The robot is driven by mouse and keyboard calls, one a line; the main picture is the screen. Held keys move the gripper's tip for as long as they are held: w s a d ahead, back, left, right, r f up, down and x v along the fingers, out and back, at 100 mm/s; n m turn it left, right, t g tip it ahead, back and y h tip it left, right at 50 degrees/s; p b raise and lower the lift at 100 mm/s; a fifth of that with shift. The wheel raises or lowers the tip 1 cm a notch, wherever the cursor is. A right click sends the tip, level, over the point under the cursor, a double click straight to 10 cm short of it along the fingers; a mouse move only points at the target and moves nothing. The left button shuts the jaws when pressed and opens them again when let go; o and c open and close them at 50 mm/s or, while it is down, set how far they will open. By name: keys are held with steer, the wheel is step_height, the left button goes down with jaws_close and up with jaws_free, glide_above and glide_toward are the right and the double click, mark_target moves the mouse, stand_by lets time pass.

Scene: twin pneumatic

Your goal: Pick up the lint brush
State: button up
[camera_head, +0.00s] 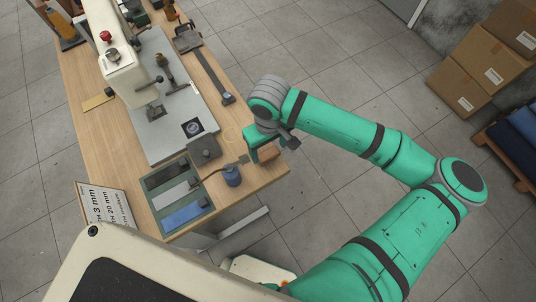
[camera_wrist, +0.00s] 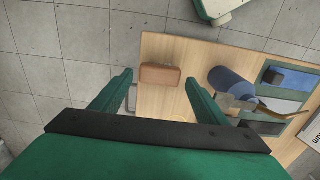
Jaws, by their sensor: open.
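A small reddish-brown block with rounded corners, which looks like the lint brush (camera_wrist: 161,75), lies on the wooden table (camera_wrist: 160,48) near its edge. In the head view the brush (camera_head: 270,153) shows at the table's near right corner, partly hidden by my gripper (camera_head: 266,147). In the wrist view my gripper (camera_wrist: 160,78) is open and empty. Its two green fingers appear on either side of the brush. I cannot tell the exact height left between the fingertips and it.
A blue cylinder (camera_head: 232,176) stands close by, with a thin-handled tool (camera_head: 213,172) beside it. A dark green tray (camera_head: 170,208) holds several flat pieces. A white press machine (camera_head: 128,68) stands farther back. Boxes (camera_head: 485,60) are stacked at the right.

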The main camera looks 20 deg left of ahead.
mark_target(268, 153)
steer(key=shift+w+a+f, duration=0.1)
steer(key=shift+a+f, duration=0.05)
steer(key=shift+f, duration=2.2)
steer(key=c, duration=1)
steer(key=shift+r, duration=0.15)
step_height(268, 153, up, 10)
steer(key=shift+f, duration=0.1)
